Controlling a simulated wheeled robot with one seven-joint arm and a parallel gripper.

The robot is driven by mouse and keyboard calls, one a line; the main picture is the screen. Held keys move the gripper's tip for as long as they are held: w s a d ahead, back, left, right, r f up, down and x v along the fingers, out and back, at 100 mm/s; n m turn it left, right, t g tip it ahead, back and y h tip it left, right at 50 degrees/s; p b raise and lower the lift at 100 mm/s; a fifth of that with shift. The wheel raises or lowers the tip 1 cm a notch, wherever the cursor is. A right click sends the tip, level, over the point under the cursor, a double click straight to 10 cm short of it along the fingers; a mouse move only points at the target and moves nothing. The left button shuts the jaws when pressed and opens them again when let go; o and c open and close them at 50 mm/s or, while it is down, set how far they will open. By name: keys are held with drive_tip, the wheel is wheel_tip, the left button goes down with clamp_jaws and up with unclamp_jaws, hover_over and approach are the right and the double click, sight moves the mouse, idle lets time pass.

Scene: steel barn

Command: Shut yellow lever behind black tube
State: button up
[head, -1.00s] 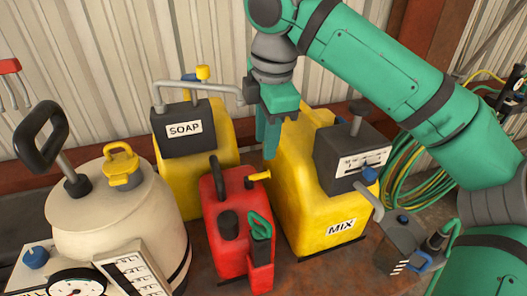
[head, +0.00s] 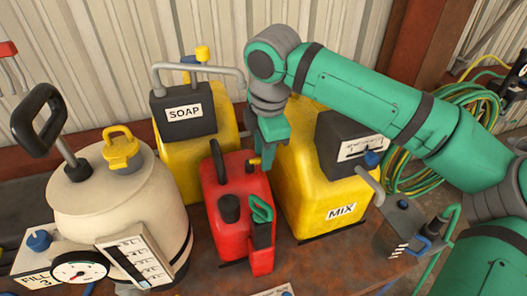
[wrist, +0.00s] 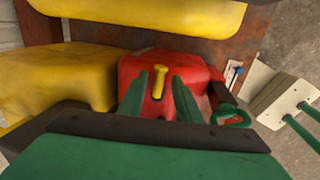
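The red can (head: 230,190) stands between two yellow jugs, with a short black tube (head: 229,208) upright on its top. A small yellow lever (head: 254,162) sticks out on the can behind and to the right of the tube, partly hidden by my gripper (head: 267,160) in the head view. In the wrist view the lever (wrist: 158,80) lies between the two green fingers of my gripper (wrist: 160,88). The fingers are apart with gaps on both sides of the lever. Whether the fingertips reach down to its height I cannot tell.
A yellow jug marked SOAP (head: 208,165) stands behind left, and one marked MIX (head: 310,200) stands close on the right. A cream tank (head: 115,205) with a black handle and yellow valve is left. A green clip (head: 261,209) sits at the can's front.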

drive_tip(key=shift+c, duration=0.7)
drive_tip(key=shift+w, duration=0.1)
clamp_jaws()
drive_tip(key=m, duration=0.2)
drive_tip(key=s+m, duration=0.1)
drive_tip(key=m, duration=0.1)
drive_tip(key=shift+s+m+h, duration=0.2)
drive_tip(key=shift+m+h, duration=0.1)
drive_tip(key=shift+h, duration=0.1)
drive_tip(key=m, duration=0.1)
drive_tip(key=s+m, duration=0.1)
drive_tip(key=m, duration=0.2)
drive_tip(key=shift+s+a+h, duration=0.15)
drive_tip(key=shift+a+h, duration=0.1)
drive_tip(key=shift+h, duration=0.15)
drive_tip(key=m, duration=0.3)
drive_tip(key=s+a+m, duration=0.1)
drive_tip(key=m, duration=0.1)
drive_tip(key=shift+g+h, duration=0.3)
drive_tip(key=shift+h, duration=0.1)
drive_tip(key=shift+s+a+m+g, duration=0.1)
drive_tip(key=shift+a+m+g, duration=0.2)
drive_tip(key=shift+m, duration=0.75)
drive_tip(key=shift+s+a+m+g, duration=0.1)
drive_tip(key=shift+a+m, duration=0.25)
drive_tip(key=shift+m, duration=0.7)
